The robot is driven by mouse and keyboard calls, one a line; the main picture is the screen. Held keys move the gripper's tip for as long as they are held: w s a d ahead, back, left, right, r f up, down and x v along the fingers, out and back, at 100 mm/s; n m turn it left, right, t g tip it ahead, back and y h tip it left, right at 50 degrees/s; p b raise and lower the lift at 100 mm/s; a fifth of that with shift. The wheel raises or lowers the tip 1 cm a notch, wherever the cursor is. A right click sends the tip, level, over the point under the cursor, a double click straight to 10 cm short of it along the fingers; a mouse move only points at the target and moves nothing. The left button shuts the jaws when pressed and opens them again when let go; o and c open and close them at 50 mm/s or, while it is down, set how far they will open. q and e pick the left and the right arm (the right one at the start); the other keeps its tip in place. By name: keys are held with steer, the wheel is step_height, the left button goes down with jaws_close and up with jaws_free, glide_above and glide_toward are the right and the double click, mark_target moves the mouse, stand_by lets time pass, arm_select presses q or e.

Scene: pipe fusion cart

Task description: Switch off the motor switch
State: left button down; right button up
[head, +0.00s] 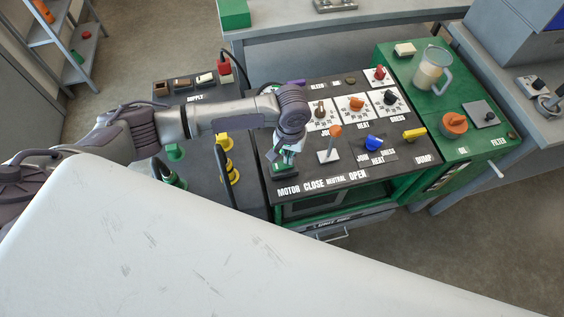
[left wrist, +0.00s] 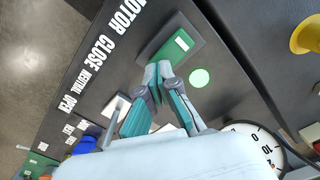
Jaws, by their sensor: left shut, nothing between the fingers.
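The motor switch (left wrist: 178,46) is a green rocker on a dark base beside the MOTOR label in the left wrist view. In the head view the switch (head: 285,172) sits near the panel's front left corner, partly hidden by my gripper. My left gripper (left wrist: 158,68) is shut and empty, its fingertips right at the near edge of the switch. I cannot tell whether they touch it. In the head view the left gripper (head: 284,160) points down over the switch. A round light green spot (left wrist: 199,78) is beside the switch. My right gripper is not in view.
An upright lever with an orange knob (head: 335,131) stands right of my gripper. Blue (head: 373,143) and yellow (head: 414,134) controls lie further right. A dial gauge (left wrist: 262,150) is near the gripper in the left wrist view. Yellow fittings (head: 225,143) stand to the left.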

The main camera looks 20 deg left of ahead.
arm_select(q)
steer(key=shift+f, duration=0.7)
stand_by(0.3)
step_height(320, 180, up, 7)
steer(key=p, duration=0.8)
stand_by(0.5)
